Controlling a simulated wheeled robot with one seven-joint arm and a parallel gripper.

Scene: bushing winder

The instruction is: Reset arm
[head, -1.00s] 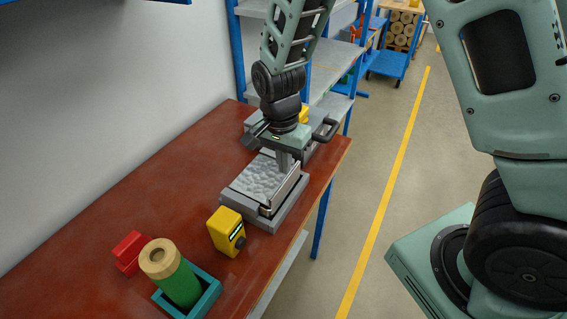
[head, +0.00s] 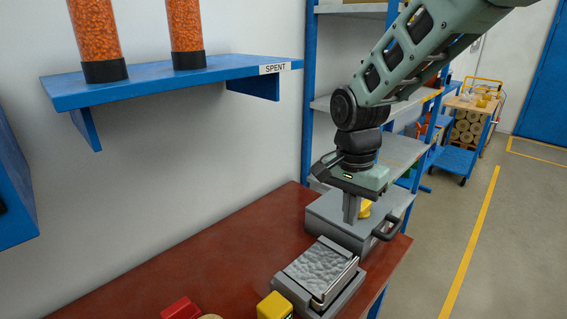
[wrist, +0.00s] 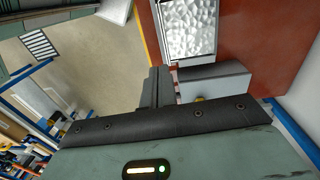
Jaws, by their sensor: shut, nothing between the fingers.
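My gripper (head: 351,222) points straight down above the red-brown bench (head: 230,262), its fingers together with nothing between them. In the head view its fingertips show in front of a grey box with a dark handle (head: 325,212), beyond the silvery, rough-surfaced tray (head: 318,268). In the wrist view the closed fingers (wrist: 158,72) show beside the tray (wrist: 187,28) and the grey box (wrist: 215,82). No contact with either is visible.
A blue shelf marked SPENT (head: 220,72) holds two containers of orange beads (head: 185,28) on the wall. A yellow device (head: 274,306) and a red object (head: 181,309) are at the bottom edge. Blue-framed shelving (head: 398,150) stands behind the arm. Open floor (head: 440,235) lies right.

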